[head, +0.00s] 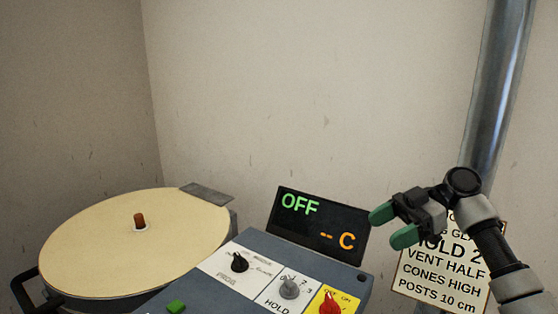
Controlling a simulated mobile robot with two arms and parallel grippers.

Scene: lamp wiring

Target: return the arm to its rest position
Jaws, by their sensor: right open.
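My right gripper (386,226) is in the head view at the right, its arm coming in from the right edge. Its two green-tipped fingers are apart, with nothing between them. It is raised beside the right edge of the dark display (318,222) and in front of part of the sign (440,275). My left gripper is not in the head view.
A round cream lid (90,245) with a brown knob (140,221) is at the left. A control box (235,287) has black, grey and red knobs; its display reads "OFF" and "-- C". A metal pipe (497,90) stands at the right. The air above the box is clear.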

